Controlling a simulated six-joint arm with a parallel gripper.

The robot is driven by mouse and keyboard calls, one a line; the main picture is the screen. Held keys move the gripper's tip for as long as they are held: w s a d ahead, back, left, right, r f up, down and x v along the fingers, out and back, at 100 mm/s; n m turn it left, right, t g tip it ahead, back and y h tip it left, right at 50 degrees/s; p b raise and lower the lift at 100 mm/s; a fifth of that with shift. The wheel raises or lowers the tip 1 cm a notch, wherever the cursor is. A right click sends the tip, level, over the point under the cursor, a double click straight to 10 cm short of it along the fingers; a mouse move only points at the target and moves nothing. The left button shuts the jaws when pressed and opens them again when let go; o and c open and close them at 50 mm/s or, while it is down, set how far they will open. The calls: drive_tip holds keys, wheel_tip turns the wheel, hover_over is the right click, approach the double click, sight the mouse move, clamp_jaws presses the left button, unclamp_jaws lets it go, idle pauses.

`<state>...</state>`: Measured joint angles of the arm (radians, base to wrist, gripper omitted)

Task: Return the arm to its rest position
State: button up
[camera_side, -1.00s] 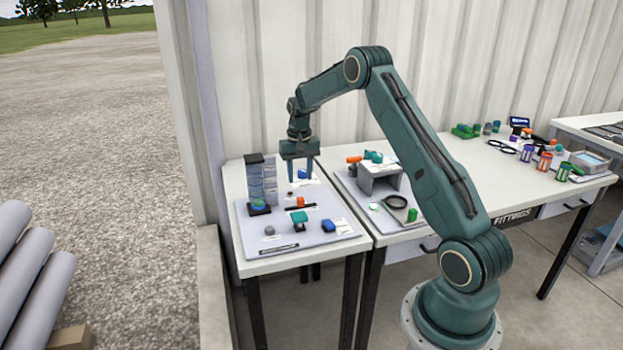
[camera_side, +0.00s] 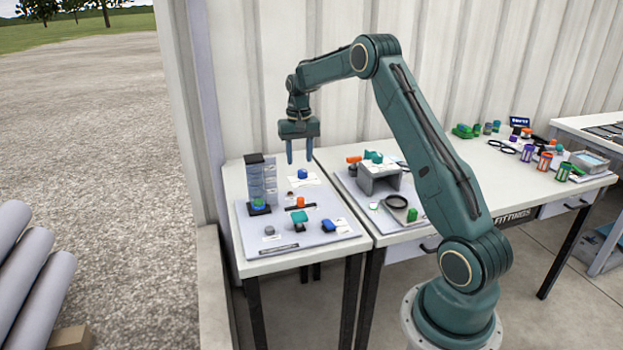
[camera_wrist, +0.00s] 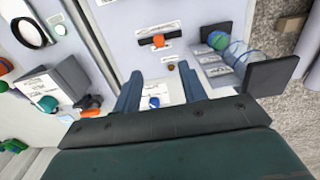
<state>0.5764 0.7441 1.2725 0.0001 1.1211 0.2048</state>
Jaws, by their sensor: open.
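My gripper (camera_side: 300,158) hangs above the back of the left table (camera_side: 258,257), fingers pointing down. Its two blue fingers are apart, with nothing between them in the side view. Below it, a blue fitting (camera_side: 302,174) lies on a white paper on the grey mat. In the wrist view my gripper (camera_wrist: 160,85) shows at the bottom, and the blue fitting (camera_wrist: 154,102) appears between the fingers, lower down on the paper.
A clear column with dark end plates (camera_side: 257,185) stands left of my gripper. Orange (camera_side: 300,202), teal (camera_side: 299,216) and blue (camera_side: 328,225) pieces lie on the mat. A grey stand (camera_side: 378,180) is on the right table. A corrugated wall (camera_side: 270,60) rises behind.

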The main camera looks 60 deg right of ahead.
drive_tip(key=s+a+r+n+t, duration=0.1)
drive_tip(key=s+a+r, duration=0.2)
drive_tip(key=a+r, duration=0.25)
drive_tip(key=s+a+r+n+t, duration=0.1)
drive_tip(key=s+a+r+n, duration=0.15)
drive_tip(key=a+r, duration=0.35)
drive_tip(key=s+a+r+n, duration=0.1)
drive_tip(key=s+a+r, duration=0.3)
drive_tip(key=a, duration=0.4)
drive_tip(key=s+a+n+t, duration=0.1)
drive_tip(key=s+a, duration=0.4)
drive_tip(key=s, duration=0.5)
drive_tip(key=s+a+f+n+t, duration=0.1)
drive_tip(key=s+a+n+t, duration=0.1)
drive_tip(key=s+a, duration=0.4)
drive_tip(key=s+n, duration=0.1)
drive_tip(key=s, duration=0.3)
drive_tip(key=shift+a+t, duration=0.15)
drive_tip(key=shift+t, duration=0.15)
